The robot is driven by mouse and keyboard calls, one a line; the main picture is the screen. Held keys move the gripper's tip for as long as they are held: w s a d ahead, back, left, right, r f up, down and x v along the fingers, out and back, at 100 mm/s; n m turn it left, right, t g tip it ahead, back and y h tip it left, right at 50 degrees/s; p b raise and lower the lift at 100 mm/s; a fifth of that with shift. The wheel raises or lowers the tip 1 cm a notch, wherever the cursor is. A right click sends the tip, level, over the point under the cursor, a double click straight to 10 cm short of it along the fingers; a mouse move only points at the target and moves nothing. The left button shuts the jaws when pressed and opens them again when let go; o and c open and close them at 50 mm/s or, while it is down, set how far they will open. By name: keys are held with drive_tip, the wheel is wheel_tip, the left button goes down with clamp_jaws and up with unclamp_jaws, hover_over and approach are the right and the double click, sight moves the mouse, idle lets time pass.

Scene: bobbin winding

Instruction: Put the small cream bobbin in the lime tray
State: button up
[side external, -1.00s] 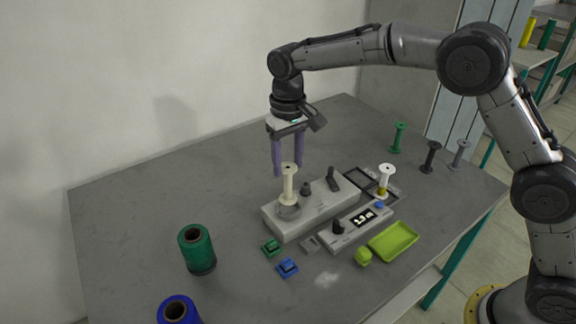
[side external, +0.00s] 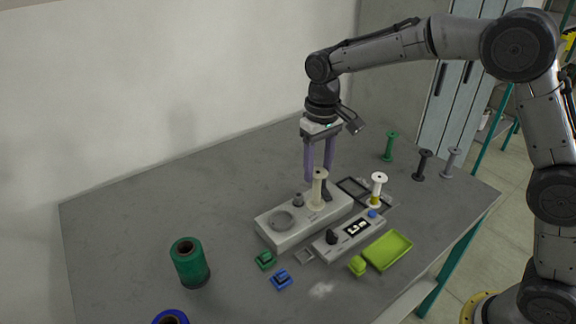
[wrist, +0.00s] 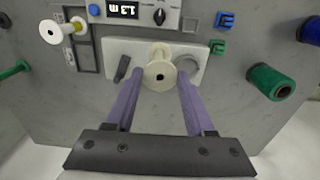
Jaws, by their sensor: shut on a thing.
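The small cream bobbin (side external: 318,189) is upright between the two purple fingers of my gripper (side external: 319,180), which is shut on it. In the wrist view the bobbin's round end (wrist: 159,75) shows between the fingertips. It is over the right part of the light grey winding machine (side external: 270,232); whether its foot clears the machine top is hard to tell. The machine's round plate (side external: 283,220) is bare. The lime tray (side external: 402,238) lies at the table's front right and looks empty.
A white bobbin with yellow thread (side external: 378,186) stands behind the display unit (side external: 328,250). A lime block (side external: 357,265) is beside the tray. Green, black and grey bobbins (side external: 422,165) stand at the back right. A green spool (side external: 188,262) stands at the left.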

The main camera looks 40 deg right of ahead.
drive_tip(key=s+d+f, duration=0.3)
drive_tip(key=s+d, duration=0.2)
drive_tip(key=s, duration=0.3)
drive_tip(key=s+d+f, duration=0.4)
drive_tip(key=s+d, duration=0.1)
drive_tip(key=s, duration=0.2)
drive_tip(key=shift+s+d+f, duration=0.25)
drive_tip(key=shift+s+d, duration=0.05)
drive_tip(key=shift+s, duration=0.05)
drive_tip(key=shift+f, duration=0.55)
idle(1.0)
drive_tip(key=shift+f, duration=0.35)
drive_tip(key=o, duration=1.1)
drive_tip(key=shift+o, duration=0.2)
